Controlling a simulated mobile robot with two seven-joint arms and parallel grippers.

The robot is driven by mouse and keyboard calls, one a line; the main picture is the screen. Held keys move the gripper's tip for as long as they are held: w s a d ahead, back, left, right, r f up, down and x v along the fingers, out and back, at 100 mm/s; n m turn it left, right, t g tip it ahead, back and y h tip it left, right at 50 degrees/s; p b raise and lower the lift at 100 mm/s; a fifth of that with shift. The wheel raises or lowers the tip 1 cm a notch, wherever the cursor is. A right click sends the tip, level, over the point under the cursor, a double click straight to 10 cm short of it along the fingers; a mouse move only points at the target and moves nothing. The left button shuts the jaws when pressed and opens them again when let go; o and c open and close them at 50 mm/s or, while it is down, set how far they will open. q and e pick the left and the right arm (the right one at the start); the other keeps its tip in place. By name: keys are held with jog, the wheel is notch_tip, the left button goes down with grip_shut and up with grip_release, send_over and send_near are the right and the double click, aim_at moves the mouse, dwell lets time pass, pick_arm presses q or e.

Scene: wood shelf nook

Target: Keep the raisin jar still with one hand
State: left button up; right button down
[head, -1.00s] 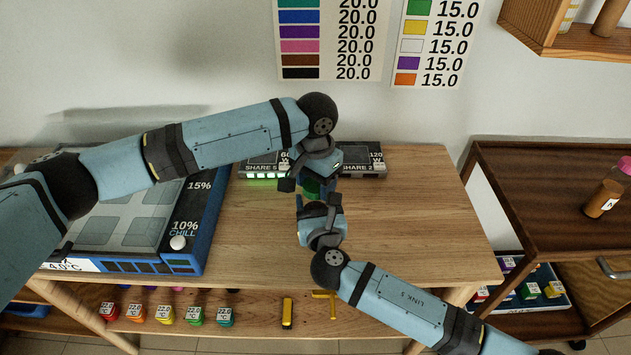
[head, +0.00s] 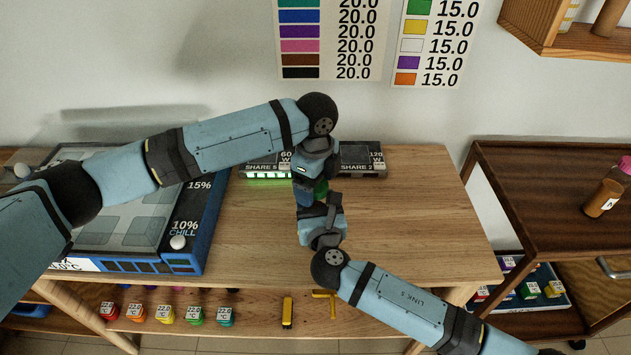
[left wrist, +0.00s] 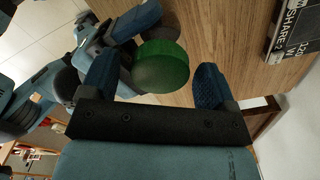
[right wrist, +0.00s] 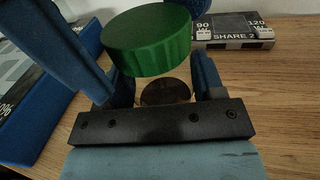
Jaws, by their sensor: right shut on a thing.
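The raisin jar shows mostly as its green lid (head: 321,188), between my two grippers over the wooden table in the head view. The lid is large in the right wrist view (right wrist: 147,40) and also in the left wrist view (left wrist: 163,66). My right gripper (head: 318,208) is shut on the jar's body below the lid; a dark round part of the jar (right wrist: 166,92) shows between its fingers. My left gripper (head: 311,186) is above, open, its fingers spread on either side of the lid with gaps visible. Most of the jar's body is hidden.
A charger box (head: 362,160) stands behind the jar. A blue chill unit (head: 188,235) fills the table's left. The table's right part is clear. A brown cart (head: 540,190) with a pink-capped bottle (head: 606,195) stands right. Several coloured cubes (head: 165,315) sit on the lower shelf.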

pick_arm(q)
jog(key=shift+r, duration=0.1)
jog(key=shift+r, duration=2.15)
jog(key=shift+c, duration=0.4)
jog(key=n, duration=0.2)
jog(key=r+n, duration=0.1)
jog(key=shift+n, duration=0.4)
jog(key=n, duration=0.2)
jog(key=r+n, duration=0.1)
jog(key=n, duration=0.4)
jog(key=shift+r+n, duration=0.35)
jog(key=shift+n, duration=0.05)
jog(key=n, duration=0.3)
jog(key=shift+r+n, duration=0.3)
jog(key=shift+r, duration=0.1)
